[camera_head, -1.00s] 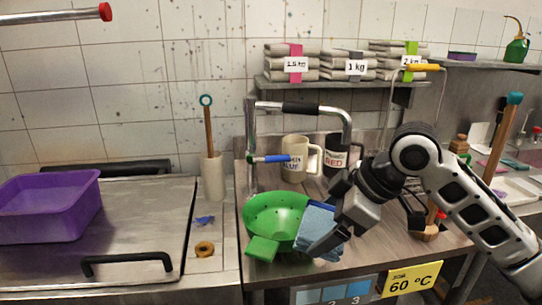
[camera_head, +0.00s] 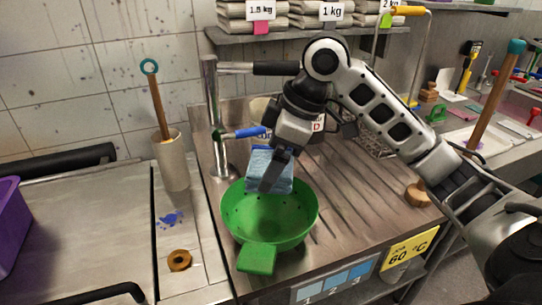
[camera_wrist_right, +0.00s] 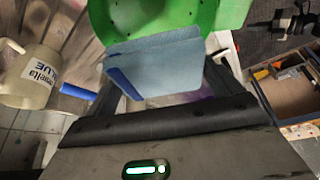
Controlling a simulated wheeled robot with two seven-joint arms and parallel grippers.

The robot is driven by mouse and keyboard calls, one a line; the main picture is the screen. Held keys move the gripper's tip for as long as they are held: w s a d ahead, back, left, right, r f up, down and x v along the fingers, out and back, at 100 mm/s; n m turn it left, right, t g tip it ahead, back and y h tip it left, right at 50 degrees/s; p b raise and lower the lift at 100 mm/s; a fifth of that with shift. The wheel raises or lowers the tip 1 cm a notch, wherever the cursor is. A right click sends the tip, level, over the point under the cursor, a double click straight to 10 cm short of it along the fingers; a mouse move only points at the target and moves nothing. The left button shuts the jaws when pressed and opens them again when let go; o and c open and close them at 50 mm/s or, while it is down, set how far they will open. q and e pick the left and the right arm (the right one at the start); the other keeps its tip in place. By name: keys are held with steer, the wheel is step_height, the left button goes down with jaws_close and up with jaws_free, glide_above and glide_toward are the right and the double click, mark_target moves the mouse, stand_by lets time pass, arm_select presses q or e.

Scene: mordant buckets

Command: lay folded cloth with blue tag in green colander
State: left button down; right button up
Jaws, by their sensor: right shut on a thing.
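The light blue folded cloth (camera_head: 268,160) is held in my right gripper (camera_head: 273,178). In the wrist view the cloth (camera_wrist_right: 165,58) lies between the fingers, and a darker blue tag (camera_wrist_right: 124,83) shows on its edge. The green colander (camera_head: 268,222) stands on the steel counter with its green handle (camera_head: 257,258) toward me, and its bowl looks empty. The cloth appears at the colander's back rim, overlapping it in the head view; I cannot tell whether they touch. The colander (camera_wrist_right: 215,12) also shows beyond the cloth in the wrist view. My left gripper is not in view.
A tap with a blue lever (camera_head: 243,133) stands behind the colander. A cream jug (camera_wrist_right: 28,78) marked BLUE shows in the wrist view. A pale holder (camera_head: 171,163) with a wooden stick is at left. A shelf (camera_head: 300,32) with folded cloth stacks is above.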

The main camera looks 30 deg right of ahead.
step_height(320, 180, down, 2)
steer(key=shift+b, duration=0.45)
arm_select(q)
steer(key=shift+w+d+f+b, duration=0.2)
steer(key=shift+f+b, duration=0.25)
steer(key=shift+b, duration=0.3)
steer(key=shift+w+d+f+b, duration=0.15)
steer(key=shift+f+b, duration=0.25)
steer(key=shift+b, duration=0.35)
arm_select(e)
steer(key=shift+f, duration=4)
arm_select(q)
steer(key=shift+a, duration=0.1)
arm_select(e)
steer(key=o, duration=0.9)
steer(key=shift+c, duration=0.2)
